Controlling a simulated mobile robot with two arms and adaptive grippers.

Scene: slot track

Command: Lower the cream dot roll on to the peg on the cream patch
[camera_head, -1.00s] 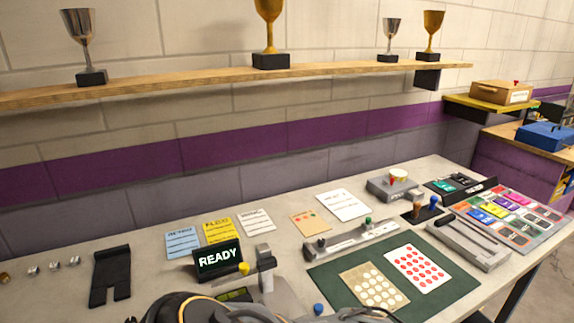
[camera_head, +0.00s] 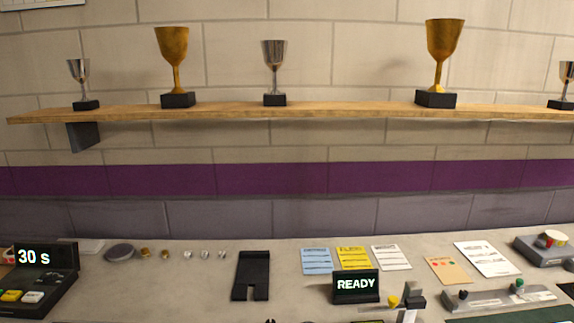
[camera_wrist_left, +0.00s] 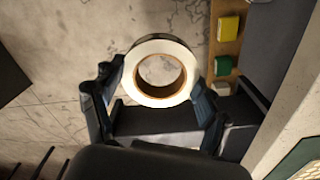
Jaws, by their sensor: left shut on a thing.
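My left gripper (camera_wrist_left: 158,80) shows in the left wrist view, its two dark fingers shut on a pale cream roll (camera_wrist_left: 182,54). The roll is a ring with a brown inner core and an open hole, seen nearly face-on between the fingers. Below it are a pale, veined floor and a dark block, blurred. I cannot make out dots on it. The cream patch and its peg cannot be made out in either current view. Neither gripper can be made out in the head view.
A bench (camera_head: 205,283) holds a READY display (camera_head: 356,285), a black slotted plate (camera_head: 251,276), a 30 s timer box (camera_head: 47,283), cards and small knobs. A shelf of trophies (camera_head: 310,109) is above. Wooden shelving with yellow and green blocks (camera_wrist_left: 227,28) stands right of the roll.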

